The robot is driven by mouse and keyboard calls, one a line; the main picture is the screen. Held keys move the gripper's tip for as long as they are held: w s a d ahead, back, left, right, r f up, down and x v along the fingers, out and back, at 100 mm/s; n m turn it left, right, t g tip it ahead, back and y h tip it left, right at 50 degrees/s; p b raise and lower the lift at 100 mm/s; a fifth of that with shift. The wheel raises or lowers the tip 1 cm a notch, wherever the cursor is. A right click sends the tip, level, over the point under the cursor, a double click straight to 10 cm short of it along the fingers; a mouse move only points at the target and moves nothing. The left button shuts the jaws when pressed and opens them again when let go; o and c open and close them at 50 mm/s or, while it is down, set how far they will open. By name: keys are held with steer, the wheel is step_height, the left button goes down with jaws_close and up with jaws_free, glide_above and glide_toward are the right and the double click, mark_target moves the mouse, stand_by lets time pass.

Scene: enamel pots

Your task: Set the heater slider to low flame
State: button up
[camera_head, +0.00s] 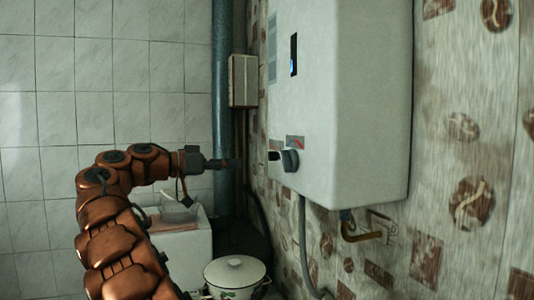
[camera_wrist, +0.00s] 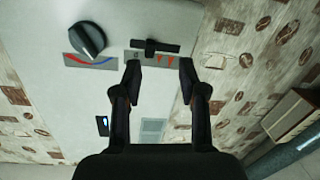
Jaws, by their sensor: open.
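The white water heater (camera_head: 345,95) hangs on the wall in the head view, and its front panel (camera_wrist: 60,100) fills the left of the wrist view. The black slider (camera_wrist: 150,46) sits in a dark horizontal slot, a little left of the slot's middle in the wrist view. Orange flame marks (camera_wrist: 168,58) are beside the slot. A round dark knob (camera_wrist: 90,40) is left of the slider, with a red and blue label. My gripper (camera_wrist: 160,68) is open and empty, its fingertips apart on either side below the slot in the picture. In the head view my gripper (camera_head: 231,163) points at the panel, apart from it.
A blue-grey pipe (camera_head: 222,80) and a small box (camera_head: 242,80) are on the wall behind my gripper. A white lidded pot (camera_head: 236,275) stands below. A hose (camera_head: 303,240) and a brass pipe (camera_head: 362,236) come from the heater's underside. The space between gripper and panel looks clear.

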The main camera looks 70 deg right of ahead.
mark_target(269, 156)
steer(key=shift+s+d+r+m+g+y+p, duration=0.1)
steer(key=shift+s+d+r+m+g+p, duration=0.35)
steer(key=shift+s+d, duration=0.8)
steer(key=shift+s+d+r+m+g+y+b, duration=0.1)
steer(key=shift+s+d+r+m, duration=0.1)
steer(key=shift+s+d+m, duration=0.95)
steer(key=shift+s+d+r+m+g+y+p, duration=0.1)
steer(key=shift+s+d+r+m+g+p, duration=0.2)
steer(key=shift+s+d, duration=1)
steer(key=shift+s+a, duration=0.25)
steer(key=shift+a, duration=0.05)
jaws_close()
